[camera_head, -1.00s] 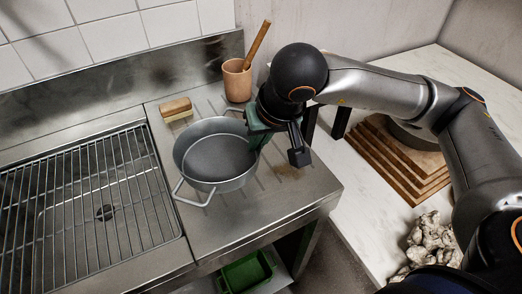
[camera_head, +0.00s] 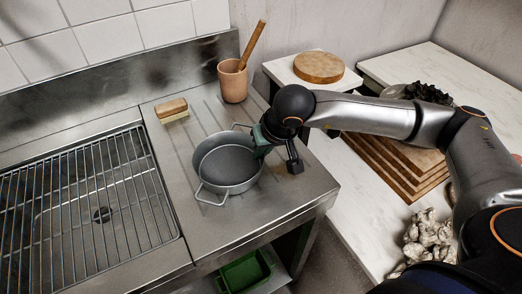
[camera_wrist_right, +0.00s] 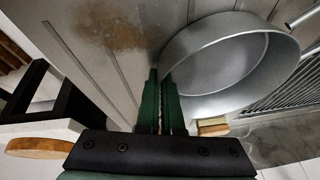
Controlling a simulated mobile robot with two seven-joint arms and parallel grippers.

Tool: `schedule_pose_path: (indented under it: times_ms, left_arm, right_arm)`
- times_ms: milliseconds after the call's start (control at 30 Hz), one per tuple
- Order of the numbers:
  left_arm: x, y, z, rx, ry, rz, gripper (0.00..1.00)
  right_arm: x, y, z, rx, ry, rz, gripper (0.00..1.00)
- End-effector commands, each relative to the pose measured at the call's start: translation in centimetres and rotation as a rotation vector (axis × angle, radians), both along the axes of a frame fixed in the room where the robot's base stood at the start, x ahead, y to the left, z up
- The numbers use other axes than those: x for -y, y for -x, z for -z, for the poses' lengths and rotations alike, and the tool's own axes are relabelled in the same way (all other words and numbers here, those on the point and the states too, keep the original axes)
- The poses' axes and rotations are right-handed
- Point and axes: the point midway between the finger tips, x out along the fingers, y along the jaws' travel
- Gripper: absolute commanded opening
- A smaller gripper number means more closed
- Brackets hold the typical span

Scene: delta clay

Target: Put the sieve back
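The sieve (camera_head: 228,166) is a round grey metal pan with wire handles, upright over the ribbed steel drainboard, right of the sink. My right gripper (camera_head: 261,141) is at its right side, with its green fingers on the wall. In the right wrist view, the fingers (camera_wrist_right: 160,80) are close together astride the near wall of the sieve (camera_wrist_right: 235,65), one inside and one outside. I cannot tell whether its bottom touches the board. My left gripper is not in view.
A wire rack (camera_head: 75,205) covers the sink at left. A wooden brush (camera_head: 171,107) and a clay cup (camera_head: 233,82) with a wooden stick stand behind the sieve. Stacked boards (camera_head: 385,165) and ginger-like roots (camera_head: 425,238) lie on the right counter. A green bin (camera_head: 245,272) is below.

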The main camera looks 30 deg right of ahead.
Motion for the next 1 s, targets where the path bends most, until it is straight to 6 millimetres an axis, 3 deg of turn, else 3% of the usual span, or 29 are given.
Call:
schedule_pose_path:
  times_ms: [133,433,767,1000]
  left_arm:
    - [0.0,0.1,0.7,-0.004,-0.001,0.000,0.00]
    - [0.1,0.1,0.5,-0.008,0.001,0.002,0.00]
    - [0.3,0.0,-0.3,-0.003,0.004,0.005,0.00]
    - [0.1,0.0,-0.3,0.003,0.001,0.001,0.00]
  right_arm:
    - [0.0,-0.1,0.4,0.002,-0.002,0.000,0.00]
    - [0.0,0.0,0.2,0.000,0.000,0.000,0.33]
    - [0.0,0.0,-0.2,0.000,0.000,0.000,0.33]
    - [0.3,1.5,-4.1,0.006,0.000,0.000,0.33]
